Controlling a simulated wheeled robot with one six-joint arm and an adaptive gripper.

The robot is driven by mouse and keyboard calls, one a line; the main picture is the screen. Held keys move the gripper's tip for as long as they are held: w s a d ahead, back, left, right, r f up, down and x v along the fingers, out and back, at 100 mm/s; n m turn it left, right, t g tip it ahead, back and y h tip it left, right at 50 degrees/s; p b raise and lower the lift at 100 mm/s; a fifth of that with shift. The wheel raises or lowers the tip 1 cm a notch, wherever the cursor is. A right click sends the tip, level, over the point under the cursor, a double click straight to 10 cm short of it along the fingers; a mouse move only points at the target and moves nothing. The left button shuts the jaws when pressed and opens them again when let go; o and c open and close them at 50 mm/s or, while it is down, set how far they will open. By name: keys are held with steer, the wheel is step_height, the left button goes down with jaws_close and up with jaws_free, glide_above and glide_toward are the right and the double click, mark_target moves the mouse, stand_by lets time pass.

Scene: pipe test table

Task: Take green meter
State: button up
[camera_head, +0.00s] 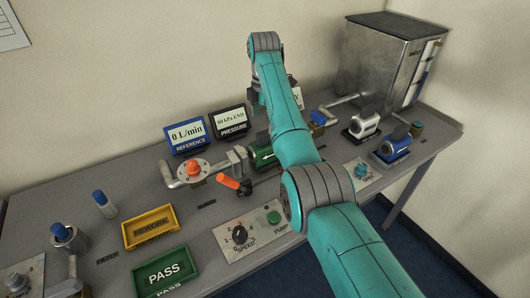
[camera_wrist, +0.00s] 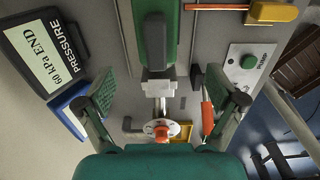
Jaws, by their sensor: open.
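The green meter (camera_head: 264,156) sits on the grey table behind my arm in the head view, which hides its right part. In the wrist view the green meter (camera_wrist: 153,20) is at the top centre, with a dark block on it and a metal pipe fitting below it. My gripper (camera_wrist: 160,100) is open and empty. Its two padded fingers are wide apart, to the left and right of the pipe fitting, and the meter's body lies beyond them in the picture. In the head view my arm hides the gripper's fingers.
An orange-topped valve (camera_head: 194,168) and orange lever (camera_head: 229,182) are left of the meter. Pressure (camera_head: 231,121) and reference (camera_head: 187,135) displays stand behind. White (camera_head: 363,125) and blue (camera_head: 391,149) meters lie right. Rework (camera_head: 150,228) and pass (camera_head: 163,272) trays are front left.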

mark_target(266, 141)
step_height(266, 141, down, 4)
steer(key=shift+r, duration=0.15)
steer(key=shift+w+d+f, duration=0.1)
steer(key=shift+w+f, duration=0.1)
steer(key=shift+f, duration=1.15)
steer(key=shift+w+d+f, duration=0.1)
steer(key=shift+w+f, duration=0.1)
steer(key=shift+f, duration=1.15)
steer(key=shift+r, duration=0.1)
jaws_close()
